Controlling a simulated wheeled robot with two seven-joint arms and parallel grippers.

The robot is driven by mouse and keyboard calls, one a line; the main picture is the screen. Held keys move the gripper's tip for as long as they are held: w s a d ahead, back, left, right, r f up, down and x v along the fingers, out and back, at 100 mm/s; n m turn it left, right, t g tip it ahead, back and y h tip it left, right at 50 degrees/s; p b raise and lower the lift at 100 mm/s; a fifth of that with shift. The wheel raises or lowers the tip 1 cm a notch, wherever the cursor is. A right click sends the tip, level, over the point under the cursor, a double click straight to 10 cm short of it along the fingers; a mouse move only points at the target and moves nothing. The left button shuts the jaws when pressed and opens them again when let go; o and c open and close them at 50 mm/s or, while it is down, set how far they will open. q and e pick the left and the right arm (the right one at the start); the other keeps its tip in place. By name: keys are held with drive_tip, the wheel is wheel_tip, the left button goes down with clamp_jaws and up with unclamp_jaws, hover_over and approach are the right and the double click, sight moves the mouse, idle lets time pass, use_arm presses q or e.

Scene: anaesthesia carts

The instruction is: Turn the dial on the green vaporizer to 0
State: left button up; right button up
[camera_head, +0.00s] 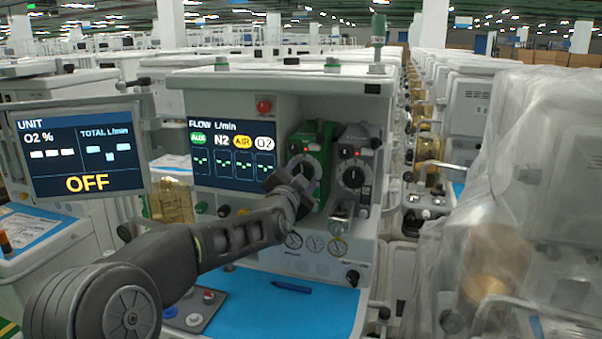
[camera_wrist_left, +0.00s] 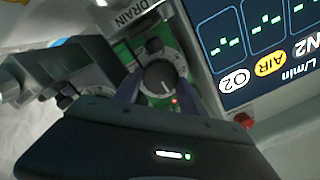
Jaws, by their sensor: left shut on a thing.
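The green vaporizer (camera_head: 325,150) is mounted on the front of the anaesthesia cart, left of a grey vaporizer (camera_head: 353,174). Its round dial is partly hidden by my gripper in the head view. In the left wrist view the dial (camera_wrist_left: 160,76) shows a dark centre with a pale ring, between my two fingers. My left gripper (camera_head: 298,180) reaches in from the left and is shut on the dial; it also shows in the left wrist view (camera_wrist_left: 158,88). The number the dial points to is too small to read. My right gripper is not in view.
A flow screen (camera_head: 232,155) is left of the vaporizers, with a red knob (camera_head: 264,106) above it. A monitor reading OFF (camera_head: 80,155) stands at the left. A blue work surface (camera_head: 270,312) with a pen lies below. A plastic-covered cart (camera_head: 540,190) stands at the right.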

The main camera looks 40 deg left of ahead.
use_arm(q)
drive_tip(key=shift+m, duration=0.3)
drive_tip(key=o, duration=1.4)
drive_tip(key=shift+c, duration=0.2)
